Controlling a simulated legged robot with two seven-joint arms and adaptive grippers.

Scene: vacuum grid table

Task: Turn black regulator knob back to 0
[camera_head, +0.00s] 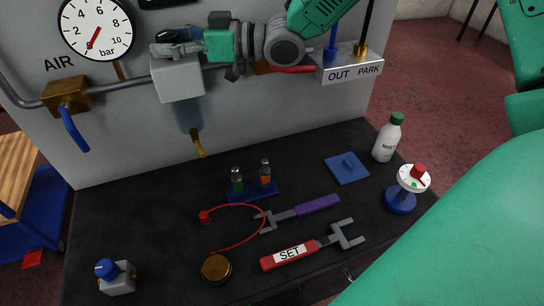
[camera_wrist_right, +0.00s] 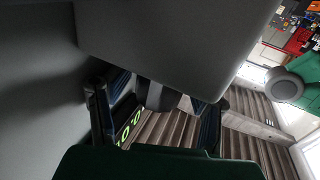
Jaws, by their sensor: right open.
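The grey regulator block (camera_head: 178,80) sits on the pipe of the upright panel, with a clear bowl below it. My right gripper (camera_head: 176,44) is at the top of this block, its arm coming in from the upper right. In the right wrist view my right gripper (camera_wrist_right: 158,110) has its fingers apart, with the grey block large in front of them. The black knob is not clearly distinguishable from the dark fingers. The round gauge (camera_head: 96,30) has a red needle pointing to the lower left, below the 2. My left gripper is not in view.
A blue-handled AIR valve (camera_head: 72,125) is left of the regulator. The OUT/PARK block (camera_head: 348,65) is to its right. The dark table (camera_head: 130,210) below carries a SET tool (camera_head: 290,257), a purple-handled tool (camera_head: 318,205), vials (camera_head: 265,172) and a white bottle (camera_head: 387,142).

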